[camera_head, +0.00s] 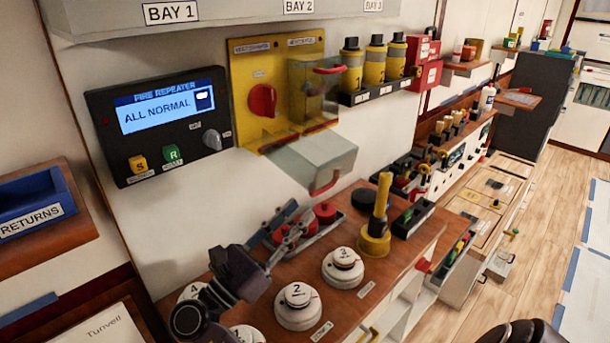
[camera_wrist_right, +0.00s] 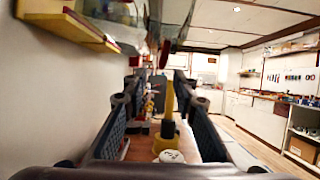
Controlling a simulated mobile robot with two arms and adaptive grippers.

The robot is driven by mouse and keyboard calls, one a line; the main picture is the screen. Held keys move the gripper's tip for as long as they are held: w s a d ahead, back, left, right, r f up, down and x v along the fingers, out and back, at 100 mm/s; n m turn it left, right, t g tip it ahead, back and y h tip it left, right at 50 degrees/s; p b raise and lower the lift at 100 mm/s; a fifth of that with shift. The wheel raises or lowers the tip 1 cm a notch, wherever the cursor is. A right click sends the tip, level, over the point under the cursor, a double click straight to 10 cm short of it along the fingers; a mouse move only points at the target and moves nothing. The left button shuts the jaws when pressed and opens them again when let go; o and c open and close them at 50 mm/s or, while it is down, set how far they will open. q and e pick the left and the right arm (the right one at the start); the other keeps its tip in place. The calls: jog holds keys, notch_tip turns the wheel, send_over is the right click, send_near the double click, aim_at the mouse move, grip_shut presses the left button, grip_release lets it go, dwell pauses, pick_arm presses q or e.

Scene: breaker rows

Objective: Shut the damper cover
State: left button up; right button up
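The yellow panel (camera_head: 253,135) on the wall carries a red knob (camera_head: 262,101) and a clear box (camera_head: 314,88) with a red handle on top. Below the box, a clear cover (camera_head: 312,160) juts out from the panel, tilted down, with a red handle (camera_head: 324,184) at its outer end. The panel labels are too small to read. My right gripper (camera_head: 298,224) is below and left of the cover's handle, apart from it. In the right wrist view its fingers (camera_wrist_right: 160,112) are spread and empty, with the clear cover (camera_wrist_right: 168,12) overhead. My left gripper is not seen.
The bench below holds white numbered detectors (camera_head: 298,304), a red-topped tray (camera_head: 325,212) behind my gripper and an upright yellow torch-like object (camera_head: 380,215) to the right. A fire repeater panel (camera_head: 160,122) is on the left. Yellow cylinders (camera_head: 375,62) stand on a rack right of the panel.

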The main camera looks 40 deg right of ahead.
aim_at(315, 196)
jog(key=p+x, duration=0.2)
jog(key=x, duration=0.5)
jog(key=shift+s+d+r, duration=0.1)
jog(key=shift+d, duration=0.3)
jog(key=shift+c, duration=0.4)
grip_shut()
